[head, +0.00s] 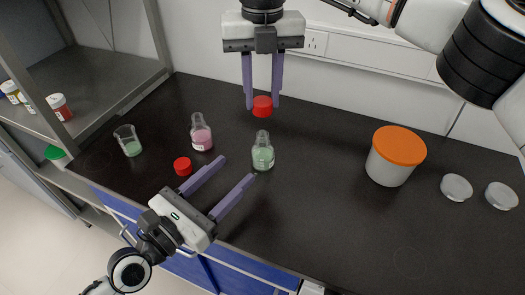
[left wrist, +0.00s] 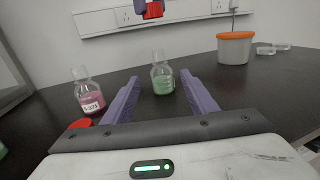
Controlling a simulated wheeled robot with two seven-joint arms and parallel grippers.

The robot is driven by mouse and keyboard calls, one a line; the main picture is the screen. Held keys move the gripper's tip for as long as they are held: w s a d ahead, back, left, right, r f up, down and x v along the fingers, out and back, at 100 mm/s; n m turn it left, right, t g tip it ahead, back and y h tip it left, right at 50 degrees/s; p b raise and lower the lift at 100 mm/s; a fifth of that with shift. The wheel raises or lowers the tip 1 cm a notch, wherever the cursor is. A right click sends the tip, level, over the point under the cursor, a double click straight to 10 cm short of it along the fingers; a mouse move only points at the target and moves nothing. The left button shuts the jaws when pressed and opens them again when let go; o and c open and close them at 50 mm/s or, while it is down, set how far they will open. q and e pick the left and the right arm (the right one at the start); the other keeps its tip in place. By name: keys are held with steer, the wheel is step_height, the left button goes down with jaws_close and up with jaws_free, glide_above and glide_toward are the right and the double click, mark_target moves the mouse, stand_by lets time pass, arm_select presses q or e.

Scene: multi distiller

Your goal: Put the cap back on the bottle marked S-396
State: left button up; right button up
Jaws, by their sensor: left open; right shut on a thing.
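My right gripper (head: 262,100) points down, shut on a red cap (head: 262,107), and holds it in the air behind and above the bottle of green liquid (head: 263,154). That bottle stands upright with a bare neck; I cannot read its label. My left gripper (head: 238,168) is open, low over the table, with its fingers pointing at the green bottle. In the left wrist view the green bottle (left wrist: 162,78) appears between the fingertips, a little beyond them. A bottle of pink liquid (head: 201,134) stands uncapped to the left; its label starts with S.
A second red cap (head: 183,166) lies on the black table left of my left gripper. A beaker of green liquid (head: 129,142) is farther left. A white tub with orange lid (head: 396,157) and two clear dishes (head: 456,188) stand right. A shelf (head: 88,85) borders the left.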

mark_target(259, 148)
arm_select(q)
steer(key=x, duration=1.1)
steer(key=shift+w+d, duration=0.3)
steer(key=shift+c, duration=0.4)
steer(key=c, duration=1.1)
steer(key=shift+f, duration=0.1)
jaws_close()
